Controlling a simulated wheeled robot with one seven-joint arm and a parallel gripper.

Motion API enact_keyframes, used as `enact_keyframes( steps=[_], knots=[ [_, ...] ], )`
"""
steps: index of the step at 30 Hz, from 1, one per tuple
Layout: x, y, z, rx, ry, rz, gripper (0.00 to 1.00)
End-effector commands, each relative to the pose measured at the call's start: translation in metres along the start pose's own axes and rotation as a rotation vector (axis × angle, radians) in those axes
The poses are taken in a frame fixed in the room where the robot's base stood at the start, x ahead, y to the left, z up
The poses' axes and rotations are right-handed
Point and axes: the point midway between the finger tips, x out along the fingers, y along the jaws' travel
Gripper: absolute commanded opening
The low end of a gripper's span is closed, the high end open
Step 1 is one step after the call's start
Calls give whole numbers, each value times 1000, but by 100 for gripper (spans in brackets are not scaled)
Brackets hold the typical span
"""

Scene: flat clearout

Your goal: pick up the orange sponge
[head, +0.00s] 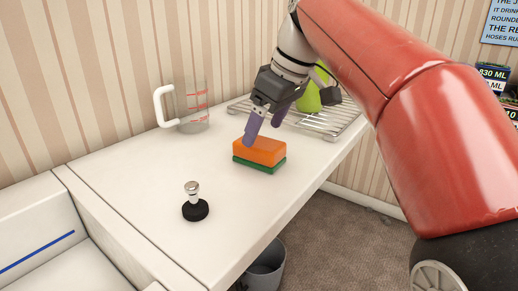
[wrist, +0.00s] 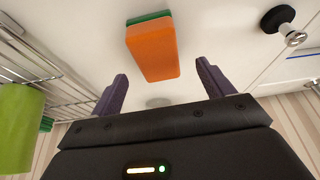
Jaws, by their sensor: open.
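The orange sponge (head: 260,151) has a green underside and lies flat on the white counter in the head view. It also shows in the wrist view (wrist: 154,51), ahead of the fingertips and roughly centred between them. My gripper (head: 264,119) is above and just behind the sponge, with its purple fingers pointing down. In the wrist view my gripper (wrist: 161,78) is open, and nothing is between its fingers.
A black-based stopper with a metal knob (head: 194,203) stands in front left. A measuring jug (head: 189,106) is at the back left. A wire rack (head: 325,120) holds a green item (head: 310,95) behind the sponge. A grey bin (head: 266,268) stands below the counter edge.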

Motion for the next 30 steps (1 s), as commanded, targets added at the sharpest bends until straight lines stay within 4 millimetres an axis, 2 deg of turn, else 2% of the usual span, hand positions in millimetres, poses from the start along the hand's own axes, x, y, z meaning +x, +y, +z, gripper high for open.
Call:
enact_keyframes(
  steps=[9, 12, 21, 30],
  knots=[
    [46, 3, 5, 1, -2, -2, 80],
    [55, 3, 5, 1, -1, -1, 80],
    [58, 3, 4, 2, 0, 0, 79],
    [58, 3, 4, 2, 0, 0, 39]
  ],
)
